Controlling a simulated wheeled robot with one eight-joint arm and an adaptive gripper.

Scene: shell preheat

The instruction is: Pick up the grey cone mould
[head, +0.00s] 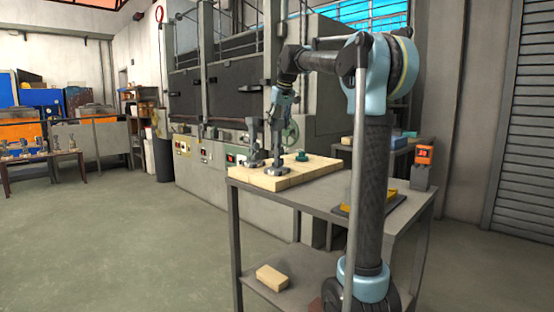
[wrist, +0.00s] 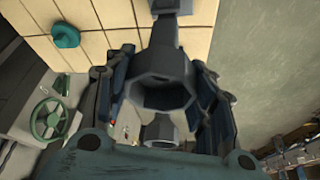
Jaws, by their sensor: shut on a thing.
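The grey cone mould (wrist: 162,82) shows in the wrist view as a faceted cup with a wide opening, on a narrow stem running up to a base. My gripper (wrist: 165,95) is shut on it, with a dark finger on each side. In the head view my gripper (head: 278,108) points down over the pale block top, and the mould's base (head: 277,170) appears to rest there. A second grey piece (head: 254,142) stands just left of it; in the wrist view a grey piece (wrist: 160,130) is partly hidden beyond the mould.
The pale block top (head: 258,181) lies on a grey metal table (head: 345,212). A small green piece (head: 301,156) sits right of the mould. A furnace front with control boxes (head: 231,156) stands behind. An orange-faced device (head: 423,156) stands at the table's right.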

